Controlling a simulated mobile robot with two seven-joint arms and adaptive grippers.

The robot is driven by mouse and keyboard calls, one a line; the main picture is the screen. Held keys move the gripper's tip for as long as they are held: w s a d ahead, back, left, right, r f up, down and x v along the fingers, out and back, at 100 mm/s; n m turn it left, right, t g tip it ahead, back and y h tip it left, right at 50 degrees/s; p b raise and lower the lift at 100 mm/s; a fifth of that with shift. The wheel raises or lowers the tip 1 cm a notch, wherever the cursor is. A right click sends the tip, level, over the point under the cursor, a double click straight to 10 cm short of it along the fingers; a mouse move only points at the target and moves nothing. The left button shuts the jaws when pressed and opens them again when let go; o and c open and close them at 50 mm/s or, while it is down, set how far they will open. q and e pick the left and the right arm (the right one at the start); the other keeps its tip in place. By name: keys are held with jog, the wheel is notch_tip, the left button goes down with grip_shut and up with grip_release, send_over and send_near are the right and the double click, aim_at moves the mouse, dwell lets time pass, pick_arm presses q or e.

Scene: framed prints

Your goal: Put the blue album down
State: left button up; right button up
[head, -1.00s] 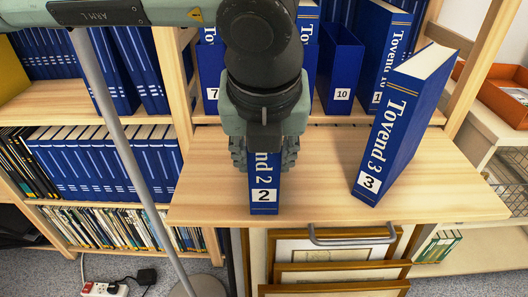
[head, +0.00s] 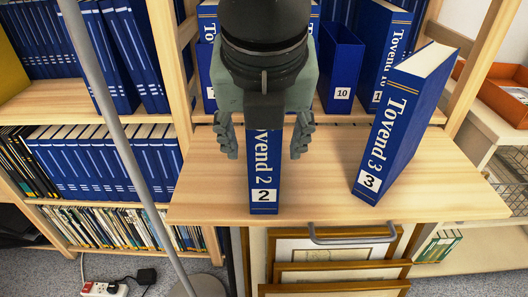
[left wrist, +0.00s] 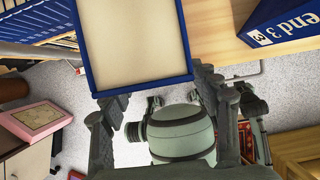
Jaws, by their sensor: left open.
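The blue album marked "Tovend 2" (head: 264,175) stands upright on the pale wooden shelf board (head: 320,190), its spine facing me and its label "2" near the front edge. My left gripper (head: 264,142) is above and around it. The fingers are spread, with a gap on each side of the spine. In the left wrist view, the album's cream page edges and blue cover (left wrist: 138,45) show beyond the open fingers (left wrist: 155,98). The upper part of the album is hidden by the gripper in the head view.
A blue album "Tovend 3" (head: 395,125) stands tilted on the board to the right. Behind are more blue volumes, including number 10 (head: 342,70). A grey handle (head: 350,238) and framed prints (head: 335,272) are below the board's front edge. The board left of the album is clear.

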pick_arm(q)
jog(key=v, duration=0.8)
jog(key=shift+r, duration=0.15)
pick_arm(e)
jog(key=shift+w+d+r, duration=0.1)
jog(key=shift+w+r, duration=0.1)
jog(key=shift+r, duration=0.25)
jog(key=shift+w+d+r, duration=0.1)
jog(key=shift+w+r, duration=0.1)
jog(key=shift+r, duration=0.25)
pick_arm(q)
jog(key=shift+s, duration=0.1)
pick_arm(e)
jog(key=shift+s+a, duration=0.1)
